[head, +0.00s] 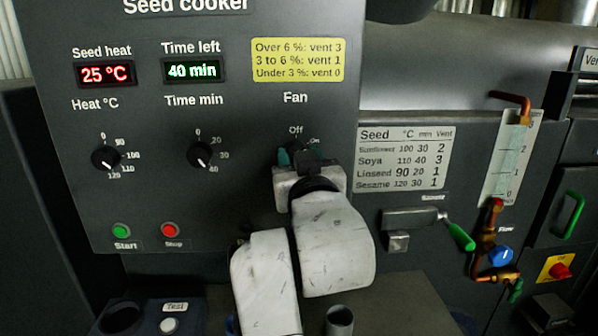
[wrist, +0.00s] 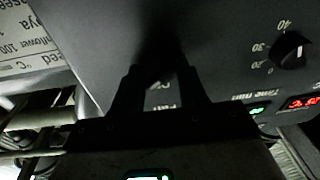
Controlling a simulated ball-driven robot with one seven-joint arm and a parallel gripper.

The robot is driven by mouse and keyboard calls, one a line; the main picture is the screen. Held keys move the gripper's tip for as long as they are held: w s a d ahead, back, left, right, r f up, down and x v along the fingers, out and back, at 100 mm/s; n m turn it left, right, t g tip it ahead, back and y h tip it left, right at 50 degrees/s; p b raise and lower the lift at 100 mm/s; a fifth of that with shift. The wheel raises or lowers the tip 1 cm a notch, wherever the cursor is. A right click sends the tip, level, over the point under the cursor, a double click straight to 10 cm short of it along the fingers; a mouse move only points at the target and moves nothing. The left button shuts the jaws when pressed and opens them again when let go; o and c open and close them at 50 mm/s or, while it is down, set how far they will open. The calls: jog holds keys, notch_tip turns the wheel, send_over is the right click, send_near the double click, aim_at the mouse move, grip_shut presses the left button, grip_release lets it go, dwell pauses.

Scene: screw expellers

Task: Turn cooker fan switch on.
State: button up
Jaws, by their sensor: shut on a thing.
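The cooker panel (head: 230,130) is dark grey, with the label Fan at its right side. The fan switch (head: 297,143) is a small dark knob below that label, between the marks Off and On. My gripper (head: 299,156) is at the switch and shut on it, covering most of it. Which mark the switch points to cannot be told. In the wrist view my gripper (wrist: 160,72) has both dark fingers against the panel, with deep shadow between them hiding the switch. Part of the upside-down Fan label shows between the fingers.
The heat knob (head: 106,158) and time knob (head: 199,156) are to the left, with the green start button (head: 121,231) and red stop button (head: 169,230) below. A seed chart (head: 403,158) and a green-handled lever (head: 460,236) are to the right.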

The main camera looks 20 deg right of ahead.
jog(key=shift+f+m+b, duration=0.1)
jog(key=shift+m+b, duration=0.45)
jog(key=shift+m, duration=0.35)
jog(key=o, duration=1)
jog(key=shift+s, duration=0.1)
jog(key=b+v, duration=0.1)
jog(key=v, duration=0.9)
jog(key=shift+s+a, duration=0.2)
jog(key=shift+s, duration=0.05)
jog(key=shift+f, duration=0.15)
